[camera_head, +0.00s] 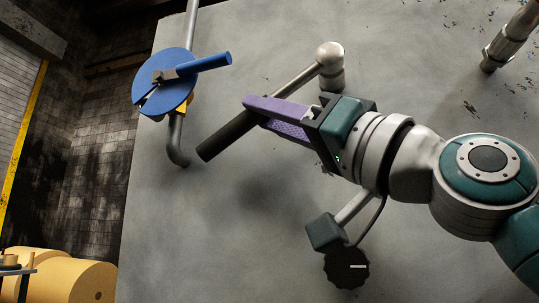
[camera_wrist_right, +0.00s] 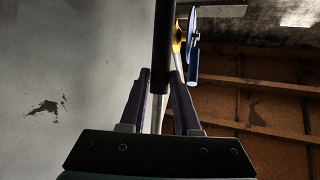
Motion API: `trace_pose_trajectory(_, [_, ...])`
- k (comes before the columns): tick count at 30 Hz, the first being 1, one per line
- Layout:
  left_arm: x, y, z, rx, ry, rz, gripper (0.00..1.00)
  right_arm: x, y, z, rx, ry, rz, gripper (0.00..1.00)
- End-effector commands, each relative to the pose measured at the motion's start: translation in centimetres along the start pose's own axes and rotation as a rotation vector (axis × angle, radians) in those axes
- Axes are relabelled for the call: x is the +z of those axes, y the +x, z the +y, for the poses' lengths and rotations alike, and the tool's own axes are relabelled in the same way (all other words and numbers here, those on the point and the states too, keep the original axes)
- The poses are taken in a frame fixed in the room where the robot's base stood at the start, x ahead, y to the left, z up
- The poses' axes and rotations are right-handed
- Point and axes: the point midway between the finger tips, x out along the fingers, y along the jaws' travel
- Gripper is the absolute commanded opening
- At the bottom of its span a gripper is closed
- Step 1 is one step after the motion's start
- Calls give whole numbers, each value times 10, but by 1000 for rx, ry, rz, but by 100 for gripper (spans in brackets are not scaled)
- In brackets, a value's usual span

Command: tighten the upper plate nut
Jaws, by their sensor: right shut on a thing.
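A wrench with a grey metal shaft and a black grip (camera_head: 228,135) slants across the grey plate (camera_head: 235,215) in the head view. Its rounded head (camera_head: 330,54) is at the upper right, on a short cylindrical piece at the plate. I cannot make out a separate nut there. My right gripper (camera_head: 258,113) has purple fingers and is shut on the wrench, around its shaft near the black grip. In the right wrist view the black grip (camera_wrist_right: 161,45) stands up between the purple fingers (camera_wrist_right: 158,100), with a grey rod below it. My left gripper is not in view.
A blue disc with a blue handle (camera_head: 205,63) sits on a bent pipe (camera_head: 175,140) left of the wrench. A black knob (camera_head: 346,268) is below my right arm. A metal fitting (camera_head: 505,45) stands out at the upper right. Yellow rolls (camera_head: 80,278) lie at the lower left.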

Motion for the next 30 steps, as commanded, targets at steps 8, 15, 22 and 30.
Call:
trace_pose_trajectory(8, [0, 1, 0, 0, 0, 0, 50, 2, 0, -1, -2, 4, -2, 0])
trace_pose_trajectory(15, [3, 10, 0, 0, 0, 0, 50, 2, 4, -2, -9, 18, 36, 0])
trace_pose_trajectory(22, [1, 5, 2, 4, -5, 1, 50, -1, 4, -2, -6, 12, 26, 0])
trace_pose_trajectory(30, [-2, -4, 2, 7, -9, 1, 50, 0, -3, 1, 5, -16, -43, 0])
